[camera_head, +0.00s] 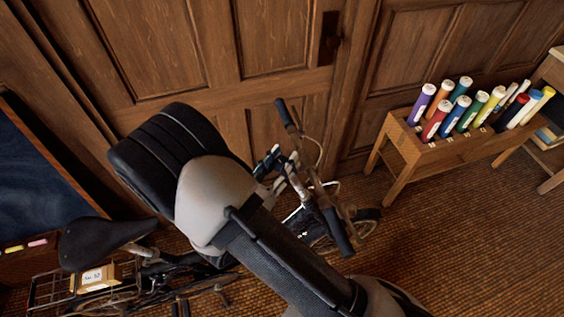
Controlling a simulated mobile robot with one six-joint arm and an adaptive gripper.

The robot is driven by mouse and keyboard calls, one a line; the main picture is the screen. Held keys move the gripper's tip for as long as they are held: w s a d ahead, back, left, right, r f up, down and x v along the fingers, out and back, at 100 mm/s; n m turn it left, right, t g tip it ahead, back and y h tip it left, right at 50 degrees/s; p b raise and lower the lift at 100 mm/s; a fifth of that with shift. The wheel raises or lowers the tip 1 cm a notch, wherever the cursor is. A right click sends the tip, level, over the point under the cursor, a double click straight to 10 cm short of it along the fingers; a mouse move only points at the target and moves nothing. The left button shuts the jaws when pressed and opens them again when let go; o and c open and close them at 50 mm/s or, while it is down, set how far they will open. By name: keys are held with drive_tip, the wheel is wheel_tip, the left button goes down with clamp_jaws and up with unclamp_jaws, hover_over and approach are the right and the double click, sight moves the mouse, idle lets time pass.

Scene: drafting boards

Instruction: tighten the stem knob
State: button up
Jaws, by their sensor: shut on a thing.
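A bicycle stands on the floor, with its handlebar (312,180) running from a grip at the upper left to a grip at the lower right. My gripper (291,172) reaches from behind my arm to the middle of the handlebar, at the stem. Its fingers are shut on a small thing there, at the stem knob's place. The knob itself is hidden by the fingers and is too small to make out. My arm covers much of the bicycle's frame.
The bicycle's black saddle (98,242) and rear rack with a small box (97,277) are at the lower left. A wooden stand (404,160) with several coloured tubes is at the right. A panelled wooden door (273,45) is close behind. The floor (470,250) at the lower right is clear.

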drive_tip(key=m+g+h+b, duration=0.2)
drive_tip(key=m+g+h, duration=0.4)
drive_tip(key=m, duration=0.1)
drive_tip(key=shift+f, duration=0.1)
drive_tip(key=shift+m+g+h+b, duration=0.3)
drive_tip(key=shift+m+g+h, duration=0.3)
drive_tip(key=shift+m+g, duration=0.7)
drive_tip(key=shift+m+g+h+b, duration=0.3)
drive_tip(key=shift+m+g+h, duration=0.3)
drive_tip(key=shift+m+g, duration=0.7)
drive_tip(key=shift+s+g, duration=0.1)
drive_tip(key=shift+g, duration=0.5)
drive_tip(key=o, duration=1.1)
drive_tip(key=shift+t, duration=0.3)
